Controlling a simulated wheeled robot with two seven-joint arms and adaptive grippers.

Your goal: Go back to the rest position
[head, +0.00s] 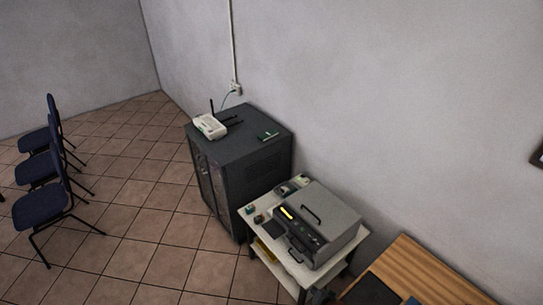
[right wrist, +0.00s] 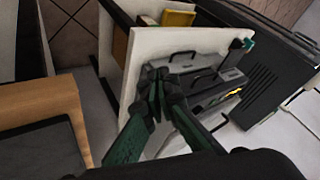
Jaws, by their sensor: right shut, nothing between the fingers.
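In the head view the grey machine (head: 335,215) with a dark control panel sits on the white side table (head: 270,250). My left gripper is in neither view.
A wooden table (head: 425,270) stands at the lower right. Blue chairs (head: 42,205) line the left. The tiled floor between the chairs and cabinet is clear.

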